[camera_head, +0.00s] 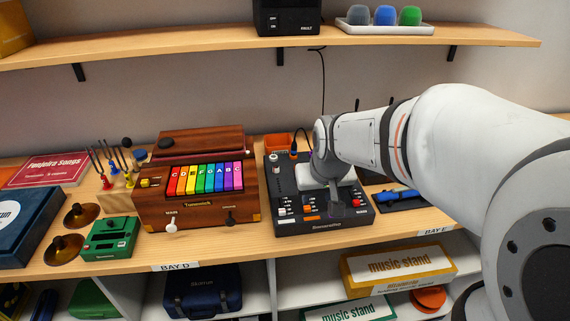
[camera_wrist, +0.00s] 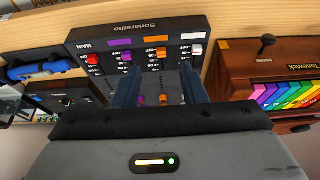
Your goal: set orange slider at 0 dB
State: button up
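The black mixer (camera_head: 287,226) labelled Sonorelho lies on the wooden shelf, and it fills the upper middle of the wrist view (camera_wrist: 110,42). The orange slider (camera_wrist: 160,53) sits in a row with a red, a purple and a white slider, close to the coloured label strips. Its scale marks are too small to read. My gripper (camera_wrist: 163,88) is open above the mixer, its two dark fingers apart with nothing held between them. An orange knob and a purple knob show between the fingers. In the head view my arm hides part of the mixer.
A wooden Tonewick instrument (camera_head: 190,212) with coloured keys stands close to the mixer's left. A blue-handled tool (camera_head: 397,197) lies on its right. Tuning forks (camera_head: 104,165) and a green box (camera_head: 110,240) are further left. An upper shelf (camera_head: 180,40) overhangs behind.

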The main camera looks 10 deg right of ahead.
send_near(307, 207)
jog(key=shift+x, duration=3.95)
jog(key=shift+s, duration=0.1)
grip_shut()
